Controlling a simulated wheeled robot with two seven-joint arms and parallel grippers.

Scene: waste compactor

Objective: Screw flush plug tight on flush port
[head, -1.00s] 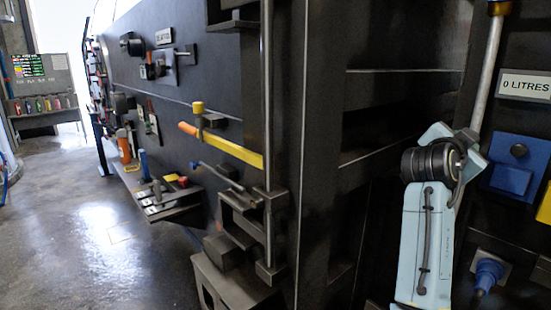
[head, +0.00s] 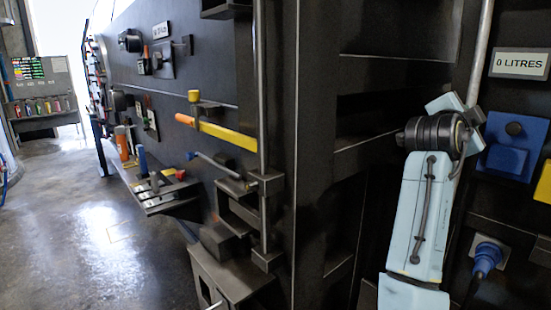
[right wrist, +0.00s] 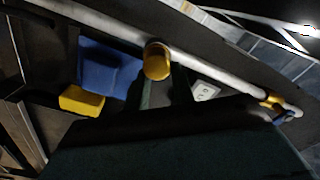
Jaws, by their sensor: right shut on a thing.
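A yellow round cap (right wrist: 157,62), apparently the flush plug, is between my right gripper's two thin fingers (right wrist: 163,82) in the right wrist view. The gripper is shut on it. A pale pipe (right wrist: 210,68) runs close behind the cap. I cannot make out the flush port or whether the plug touches it. In the head view my pale-blue right arm reaches up in front of the dark machine, and its gripper cannot be made out there. My left gripper is not in view.
A blue block (head: 512,148) and a yellow block (head: 543,182) are right of my arm, below the "0 LITRES" sign (head: 520,63). A blue connector (head: 487,257) sits lower. A yellow lever (head: 228,136) projects at the left. The floor at far left is open.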

